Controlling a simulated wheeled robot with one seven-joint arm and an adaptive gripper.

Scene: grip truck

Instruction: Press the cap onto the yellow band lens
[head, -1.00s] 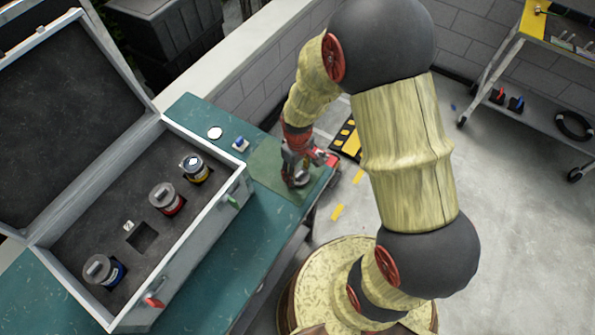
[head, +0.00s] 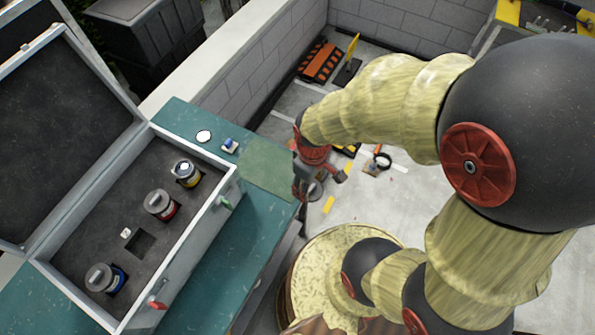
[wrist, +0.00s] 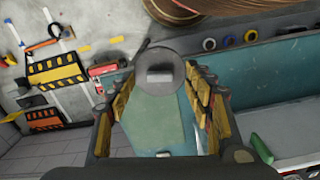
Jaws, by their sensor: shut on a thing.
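The yellow band lens (head: 187,176) stands upright in the far slot of the open case. Its top looks glassy and pale, without the grey knobbed cover seen on its neighbours. My gripper (head: 310,190) is shut on a round grey cap (wrist: 160,58) with a pale raised bar, held between the padded fingers in the wrist view. In the head view the cap (head: 315,190) is small and partly hidden by the fingers. My gripper is by the bench's right edge, well to the right of the lens and apart from it.
The case (head: 190,228) also holds a red band lens (head: 161,205) and a blue band lens (head: 106,278), with an empty square slot between. Its raised lid (head: 60,120) stands at left.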

